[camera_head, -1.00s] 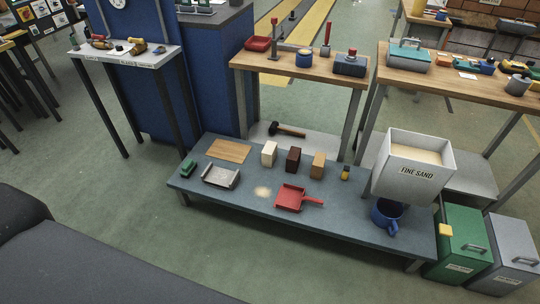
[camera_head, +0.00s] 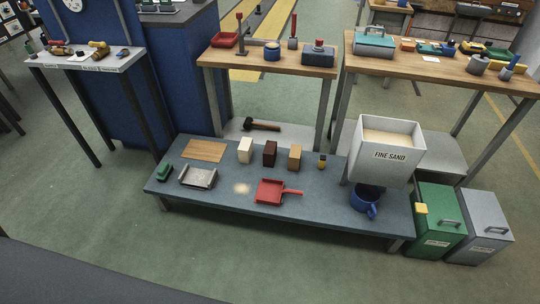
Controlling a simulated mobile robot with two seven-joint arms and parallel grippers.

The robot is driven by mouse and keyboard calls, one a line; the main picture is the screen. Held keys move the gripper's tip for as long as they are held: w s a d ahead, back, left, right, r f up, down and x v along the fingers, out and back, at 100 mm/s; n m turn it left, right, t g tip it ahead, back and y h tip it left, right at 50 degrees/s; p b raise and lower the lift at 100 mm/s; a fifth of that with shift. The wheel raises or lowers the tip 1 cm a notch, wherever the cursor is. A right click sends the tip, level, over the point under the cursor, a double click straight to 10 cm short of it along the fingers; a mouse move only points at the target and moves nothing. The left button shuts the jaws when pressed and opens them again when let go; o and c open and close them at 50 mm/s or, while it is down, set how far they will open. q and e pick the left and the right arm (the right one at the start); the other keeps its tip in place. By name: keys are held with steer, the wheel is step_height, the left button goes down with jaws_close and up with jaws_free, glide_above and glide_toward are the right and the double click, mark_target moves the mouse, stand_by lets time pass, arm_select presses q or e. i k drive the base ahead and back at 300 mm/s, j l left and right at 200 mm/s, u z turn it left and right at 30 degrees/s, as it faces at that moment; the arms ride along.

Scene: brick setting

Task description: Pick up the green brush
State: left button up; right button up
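A small green brush (camera_head: 164,172) lies at the left end of the low grey-blue table (camera_head: 225,212). A grey metal tray (camera_head: 198,177) sits just to its right, apart from it. The brush is small in this view, so its bristles are hard to make out. Neither of my grippers shows in the head view.
Green floor is open in front; a dark surface (camera_head: 120,277) crosses the lower left.

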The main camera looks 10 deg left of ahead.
mark_target(165, 170)
steer(key=u, duration=1.35)
steer(key=i+j+z, duration=0.2)
steer(key=z, duration=0.3)
steer(key=i+j+z, duration=0.15)
steer(key=j+z, duration=0.3)
steer(key=i+j+z, duration=0.1)
steer(key=j, duration=0.3)
steer(key=i+j, duration=0.1)
steer(key=j, duration=0.35)
steer(key=i+j+z, duration=0.15)
steer(key=j, duration=0.3)
steer(key=j+z, duration=0.1)
steer(key=j, duration=0.3)
steer(key=i, duration=0.05)
